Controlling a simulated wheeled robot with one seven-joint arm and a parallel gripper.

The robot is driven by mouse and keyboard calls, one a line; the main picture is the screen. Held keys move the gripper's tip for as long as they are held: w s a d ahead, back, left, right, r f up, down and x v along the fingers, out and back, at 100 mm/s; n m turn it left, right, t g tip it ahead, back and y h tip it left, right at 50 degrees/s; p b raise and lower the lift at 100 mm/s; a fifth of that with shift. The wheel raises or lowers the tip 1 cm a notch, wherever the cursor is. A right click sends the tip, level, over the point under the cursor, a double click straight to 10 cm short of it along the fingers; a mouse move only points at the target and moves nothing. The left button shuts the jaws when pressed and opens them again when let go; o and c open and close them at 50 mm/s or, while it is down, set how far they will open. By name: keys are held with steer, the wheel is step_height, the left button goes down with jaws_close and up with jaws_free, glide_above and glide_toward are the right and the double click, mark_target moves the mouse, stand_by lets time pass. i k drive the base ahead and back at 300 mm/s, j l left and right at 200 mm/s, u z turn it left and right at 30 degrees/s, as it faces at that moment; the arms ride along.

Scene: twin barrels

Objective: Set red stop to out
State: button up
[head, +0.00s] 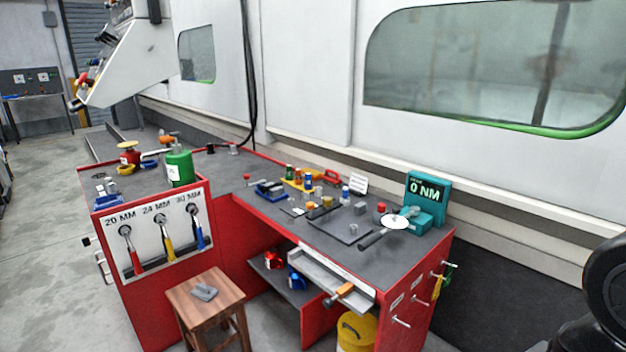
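No part in view is clearly labelled as the red stop. A small red knob (381,207) sits on the bench top, left of the teal torque display; it is too small to tell whether it is pressed in or out. Another red part (83,80) shows at the lower edge of the white machine control box (125,60) at the upper left, and its form is unclear. My gripper is not in view. A black rounded part at the right edge looks like a link of my arm, far from both red parts.
The red workbench (268,230) has a grey top with small bottles, trays and tools. The teal display (427,196) reads 0 NM. A wooden stool (206,300) and a yellow bucket (356,332) stand at the front. The floor at left (45,220) is clear.

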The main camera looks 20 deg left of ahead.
mark_target(83, 78)
steer(key=i+j+u, duration=0.15)
steer(key=i+u, duration=0.15)
steer(key=u, duration=0.2)
steer(key=i+u, duration=0.3)
steer(key=u, duration=0.2)
steer(key=i+u, duration=0.35)
steer(key=u, duration=0.15)
steer(key=i+u, duration=0.25)
steer(key=i, duration=0.45)
steer(key=i+u, duration=0.3)
steer(key=i, duration=0.35)
